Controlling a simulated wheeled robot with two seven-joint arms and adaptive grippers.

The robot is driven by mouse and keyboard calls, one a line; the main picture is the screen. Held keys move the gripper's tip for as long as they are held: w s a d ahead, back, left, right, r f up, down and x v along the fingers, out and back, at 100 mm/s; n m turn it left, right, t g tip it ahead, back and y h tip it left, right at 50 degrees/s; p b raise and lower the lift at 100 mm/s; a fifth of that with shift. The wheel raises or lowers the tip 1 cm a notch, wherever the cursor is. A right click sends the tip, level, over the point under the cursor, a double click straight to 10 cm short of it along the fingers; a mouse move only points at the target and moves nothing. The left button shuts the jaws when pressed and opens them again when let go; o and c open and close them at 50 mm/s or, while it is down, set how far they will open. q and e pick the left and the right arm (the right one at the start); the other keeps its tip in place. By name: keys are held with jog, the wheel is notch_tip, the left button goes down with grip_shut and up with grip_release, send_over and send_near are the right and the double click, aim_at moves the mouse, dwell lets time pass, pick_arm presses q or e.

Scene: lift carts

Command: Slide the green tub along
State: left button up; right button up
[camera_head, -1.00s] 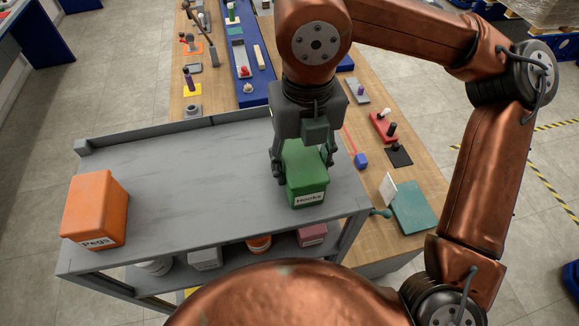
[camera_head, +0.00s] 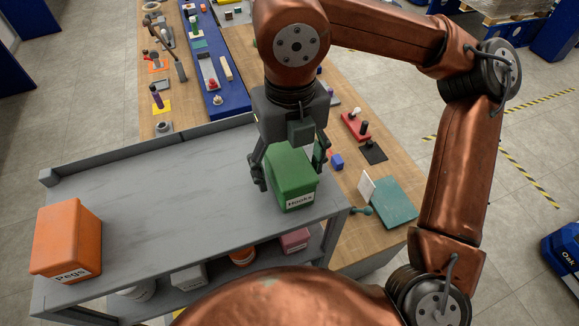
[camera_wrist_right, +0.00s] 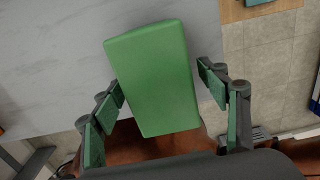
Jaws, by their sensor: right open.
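The green tub (camera_head: 292,176), labelled "Hooks", stands upright on the grey cart's top shelf (camera_head: 165,185), near its right end. My right gripper (camera_head: 290,172) is above it and open, with one finger on each side of the tub. In the right wrist view the green tub (camera_wrist_right: 152,78) lies between the spread fingers of my right gripper (camera_wrist_right: 165,105), set slightly askew. Gaps show at both sides there. My left gripper is not in view.
An orange tub (camera_head: 67,240) labelled "Pegs" stands at the shelf's left end. The shelf between the tubs is clear. Lower-shelf containers include a pink one (camera_head: 294,240).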

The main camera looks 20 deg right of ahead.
jog(key=shift+r, duration=0.15)
notch_tip(320, 180, up, 12)
jog(key=shift+f, duration=0.1)
dwell(0.5)
